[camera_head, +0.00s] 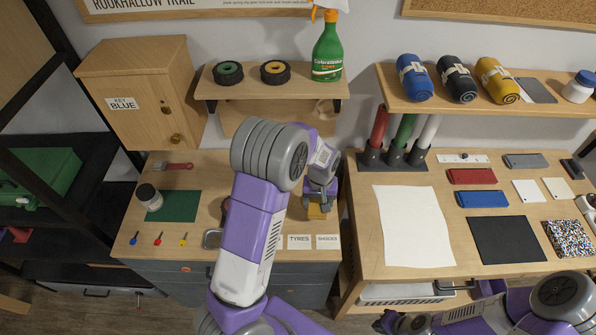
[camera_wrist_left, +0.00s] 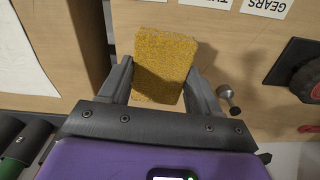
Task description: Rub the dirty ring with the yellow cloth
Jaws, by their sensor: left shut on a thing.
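My left gripper (camera_head: 318,203) is shut on the yellow cloth (camera_head: 317,212), near the right end of the left wooden bench. In the left wrist view the cloth (camera_wrist_left: 165,65) looks like a rough, flat ochre pad between the two fingers (camera_wrist_left: 160,83). I cannot make out the dirty ring in either view; my left arm covers part of the bench. My right gripper (camera_head: 390,322) shows only partly at the bottom edge of the head view, and its jaws are unclear.
Label cards (camera_head: 299,241) lie at the left bench's front edge. A green mat (camera_head: 177,206) and white jar (camera_head: 149,197) stand left. The right bench (camera_head: 373,263) holds a white sheet (camera_head: 413,226) and several pads. A green spray bottle (camera_head: 327,52) stands on the shelf above.

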